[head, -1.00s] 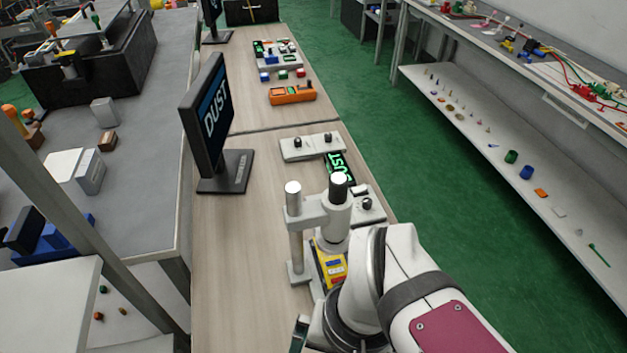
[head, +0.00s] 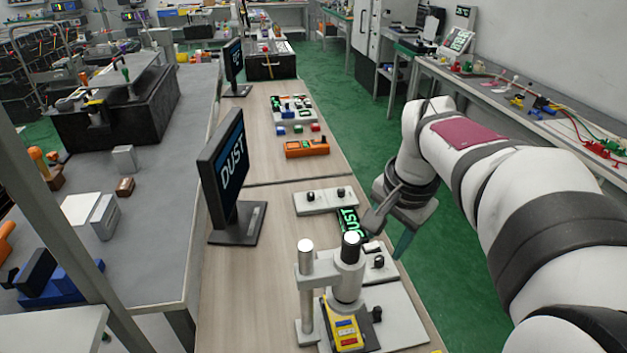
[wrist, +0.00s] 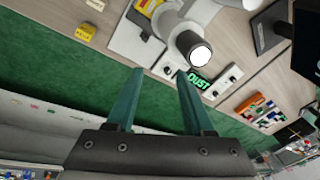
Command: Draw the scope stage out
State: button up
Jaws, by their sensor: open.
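The scope (head: 349,275) is a grey post with a side arm and a light upright cylinder with a white top. It also shows in the wrist view (wrist: 190,42). Under it a yellow block (head: 345,328) with red and blue patches sits by a pale flat plate (head: 398,312), which has a black knob (head: 376,314). I cannot tell exactly which part is the sliding stage. The plate (wrist: 128,42) shows beyond the fingertips in the wrist view. My gripper (wrist: 160,72) is open and empty, with teal fingers apart. In the head view my gripper (head: 388,238) hangs right of the scope, touching nothing visible.
A green-lit DUST display (head: 350,222) and a two-knob panel (head: 325,200) lie behind the scope. A monitor (head: 225,180) stands to the left. An orange device (head: 306,148) is farther back. A yellow box (wrist: 85,31) sits on the bench. The green aisle right is clear.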

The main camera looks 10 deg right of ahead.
jog(key=w+d+f+n, duration=0.2)
jog(key=w+d+f, duration=0.2)
jog(key=f, duration=0.1)
jog(key=n+g, duration=0.3)
jog(key=n, duration=0.7)
send_over(378, 308)
notch_tip(378, 308, down, 6)
notch_tip(378, 308, down, 16)
jog(key=shift+r, duration=0.1)
grip_shut()
